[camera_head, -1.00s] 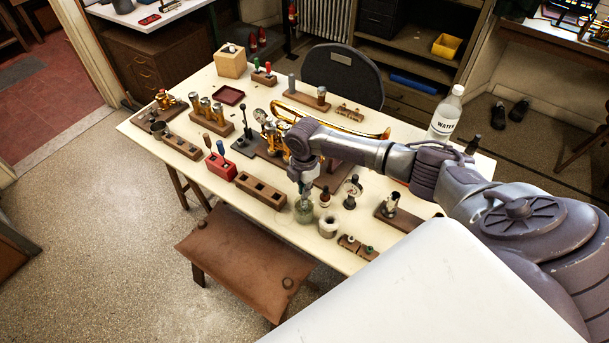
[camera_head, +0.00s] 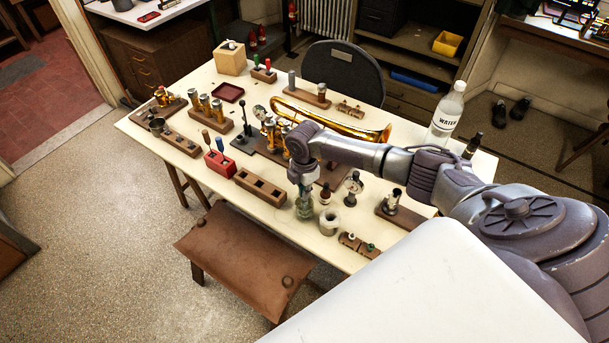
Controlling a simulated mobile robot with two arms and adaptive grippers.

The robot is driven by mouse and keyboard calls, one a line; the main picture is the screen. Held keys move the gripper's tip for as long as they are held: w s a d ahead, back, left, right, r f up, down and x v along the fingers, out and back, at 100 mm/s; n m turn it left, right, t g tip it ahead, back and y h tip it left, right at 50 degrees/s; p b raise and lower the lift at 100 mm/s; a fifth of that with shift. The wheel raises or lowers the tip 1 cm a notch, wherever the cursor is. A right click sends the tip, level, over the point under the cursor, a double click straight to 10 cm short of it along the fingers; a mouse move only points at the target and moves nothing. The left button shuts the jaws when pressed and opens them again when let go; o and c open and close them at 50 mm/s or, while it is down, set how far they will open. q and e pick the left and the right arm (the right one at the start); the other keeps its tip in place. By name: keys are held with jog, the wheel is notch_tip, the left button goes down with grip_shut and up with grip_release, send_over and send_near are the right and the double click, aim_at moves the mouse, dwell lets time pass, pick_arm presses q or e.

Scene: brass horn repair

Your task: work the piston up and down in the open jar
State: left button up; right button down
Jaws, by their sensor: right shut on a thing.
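The open jar (camera_head: 304,209) is a small clear glass jar standing near the front edge of the cream-topped table. My right gripper (camera_head: 303,188) points down right over the jar's mouth, with its fingertips at or just inside the rim. It is shut on the piston, which is mostly hidden by the fingers and the jar glass, so I cannot tell how deep it sits. My left gripper is not in view.
A wooden block with square holes (camera_head: 260,187) lies to the left. The brass horn (camera_head: 335,120) lies behind my arm. A water bottle (camera_head: 446,115) stands at the right.

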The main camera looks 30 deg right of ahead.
jog(key=shift+r+p, duration=1.7)
jog(key=shift+p, duration=0.1)
notch_tip(320, 180, up, 3)
jog(key=p, duration=0.2)
jog(key=shift+f+p, duration=0.15)
jog(key=shift+p, duration=0.15)
jog(key=shift+r+p, duration=0.3)
jog(key=shift+r, duration=2.15)
jog(key=shift+a, duration=0.1)
